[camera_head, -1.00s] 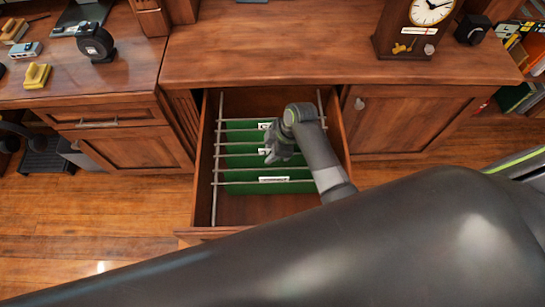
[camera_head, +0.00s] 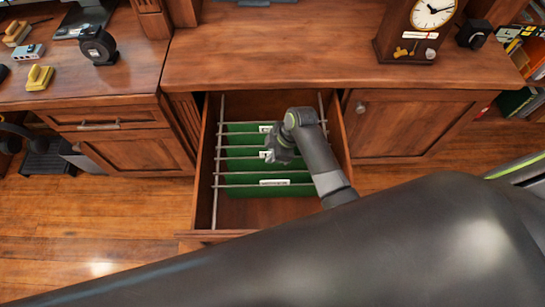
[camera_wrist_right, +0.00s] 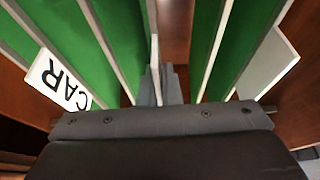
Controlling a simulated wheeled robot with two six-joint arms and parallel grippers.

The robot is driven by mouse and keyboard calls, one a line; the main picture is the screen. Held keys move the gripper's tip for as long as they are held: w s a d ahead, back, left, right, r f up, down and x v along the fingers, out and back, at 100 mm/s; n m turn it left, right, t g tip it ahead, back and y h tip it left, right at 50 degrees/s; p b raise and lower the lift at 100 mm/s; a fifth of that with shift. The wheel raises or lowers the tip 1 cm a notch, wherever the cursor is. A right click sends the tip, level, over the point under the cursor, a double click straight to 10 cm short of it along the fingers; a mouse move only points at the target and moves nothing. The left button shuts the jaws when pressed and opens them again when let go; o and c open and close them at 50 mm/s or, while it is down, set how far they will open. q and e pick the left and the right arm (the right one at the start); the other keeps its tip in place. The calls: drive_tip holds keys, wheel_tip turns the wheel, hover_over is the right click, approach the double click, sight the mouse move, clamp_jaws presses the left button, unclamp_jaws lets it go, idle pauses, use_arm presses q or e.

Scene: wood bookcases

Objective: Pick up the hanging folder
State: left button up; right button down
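An open drawer (camera_head: 206,205) holds several green hanging folders (camera_head: 240,164) on thin grey rails, some with white label tabs. My right gripper (camera_head: 272,156) reaches down over the middle folders. In the right wrist view, its fingers (camera_wrist_right: 160,84) sit close together with a thin grey folder rail (camera_wrist_right: 153,35) running between them. They look shut on this hanging folder, though the grip is partly hidden. The folder still hangs level with the others. A label tab reading "CAR" (camera_wrist_right: 59,80) shows at the left. My left gripper is not in view.
The desk top (camera_head: 270,58) overhangs behind the drawer, with a wooden clock (camera_head: 420,35) at its right. Cabinet doors flank the drawer. The floor (camera_head: 90,215) at the left is clear. My own dark arm covers the foreground.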

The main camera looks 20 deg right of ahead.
wheel_tip(320, 180, up, 18)
drive_tip(key=p, duration=0.1)
drive_tip(key=shift+p, duration=0.4)
idle(0.5)
